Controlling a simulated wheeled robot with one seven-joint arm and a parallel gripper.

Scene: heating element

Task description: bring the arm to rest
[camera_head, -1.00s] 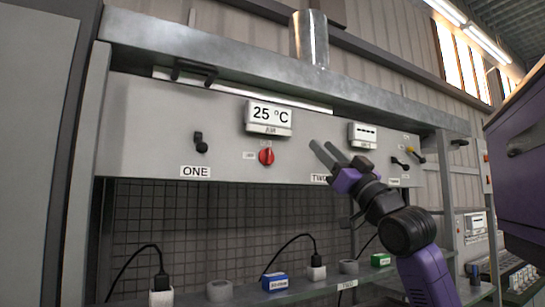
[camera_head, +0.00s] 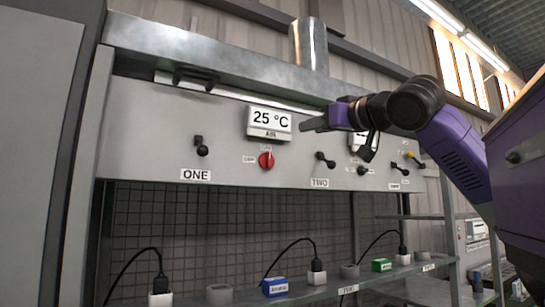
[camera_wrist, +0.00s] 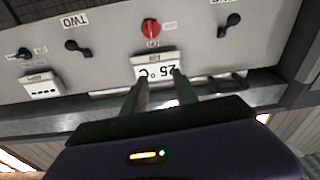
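My gripper (camera_head: 308,124) is raised in front of the grey panel (camera_head: 225,150), with its fingers pointing left, just right of the display reading 25 °C (camera_head: 269,119). In the wrist view my gripper (camera_wrist: 160,76) shows two fingers apart with nothing held between them, so it is open. The display (camera_wrist: 155,70) shows upside down there, behind the fingertips. The red knob (camera_head: 266,160) is below the display in the head view; it also shows in the wrist view (camera_wrist: 151,29). My arm partly covers a second, smaller display (camera_head: 355,140).
Black switches marked ONE (camera_head: 202,150) and TWO (camera_head: 325,160) stick out from the panel. A metal pipe (camera_head: 309,48) stands above.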

